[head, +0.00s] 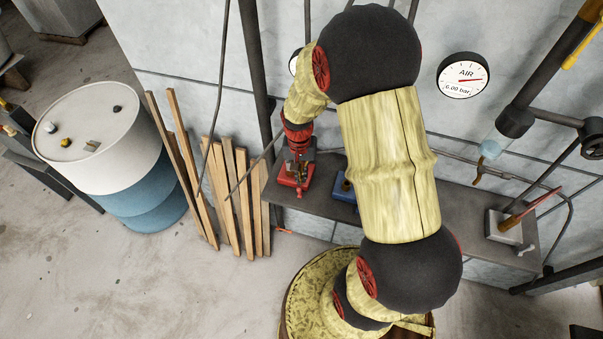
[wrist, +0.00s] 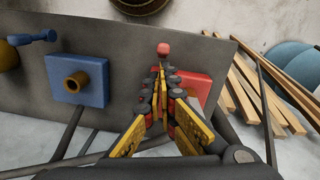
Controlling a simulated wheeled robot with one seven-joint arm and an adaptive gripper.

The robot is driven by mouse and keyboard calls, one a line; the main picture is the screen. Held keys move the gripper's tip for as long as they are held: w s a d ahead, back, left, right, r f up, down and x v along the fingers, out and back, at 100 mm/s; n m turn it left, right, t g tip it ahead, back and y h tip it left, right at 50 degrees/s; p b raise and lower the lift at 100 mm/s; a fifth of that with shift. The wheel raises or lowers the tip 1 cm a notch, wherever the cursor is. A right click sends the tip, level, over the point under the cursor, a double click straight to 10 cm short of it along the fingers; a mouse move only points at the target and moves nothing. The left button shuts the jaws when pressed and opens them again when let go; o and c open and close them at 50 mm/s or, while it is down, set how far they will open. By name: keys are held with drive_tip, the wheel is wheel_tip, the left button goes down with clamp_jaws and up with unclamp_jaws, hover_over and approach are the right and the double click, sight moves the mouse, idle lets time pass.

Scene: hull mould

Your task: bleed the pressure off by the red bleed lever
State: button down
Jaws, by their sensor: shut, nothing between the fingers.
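The red bleed valve has a square red base (head: 290,190) on the grey bench; the base also shows in the wrist view (wrist: 197,86). Its lever's red knob (wrist: 163,48) shows just beyond my fingertips in the wrist view. My gripper (head: 296,170) points down over the red base, and in the wrist view my gripper (wrist: 161,78) is shut and empty. The fingers hide most of the lever, and I cannot tell whether they touch it. The round AIR gauge (head: 463,76) on the wall reads 6.00 bar.
A blue block (wrist: 78,82) with a brass port and a blue lever (wrist: 32,38) stands beside the red base. A grey block (head: 503,229) with a red handle is at the bench's right. Wooden planks (head: 225,190) and a blue-white drum (head: 115,150) are at the left.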

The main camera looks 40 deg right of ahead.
drive_tip(key=shift+s+a+b, duration=0.1)
drive_tip(key=shift+a+b, duration=0.05)
drive_tip(key=shift+b, duration=0.35)
drive_tip(key=shift+a+h, duration=0.1)
drive_tip(key=shift+h, duration=0.2)
drive_tip(key=shift+s+a+t+h+b, duration=0.3)
drive_tip(key=shift+t+h+b, duration=0.15)
drive_tip(key=shift+b, duration=1.2)
drive_tip(key=shift+s+a+t+h+b, duration=0.25)
drive_tip(key=shift+t+b, duration=0.1)
drive_tip(key=shift+b, duration=0.55)
drive_tip(key=s+a+f+t+h+b, duration=0.2)
drive_tip(key=a+h+b, duration=0.3)
drive_tip(key=b, duration=2.2)
drive_tip(key=shift+s+t, duration=0.85)
drive_tip(key=shift+t, duration=0.05)
drive_tip(key=shift+s+a+b, duration=0.1)
drive_tip(key=shift+s+b, duration=0.05)
drive_tip(key=shift+b, duration=0.3)
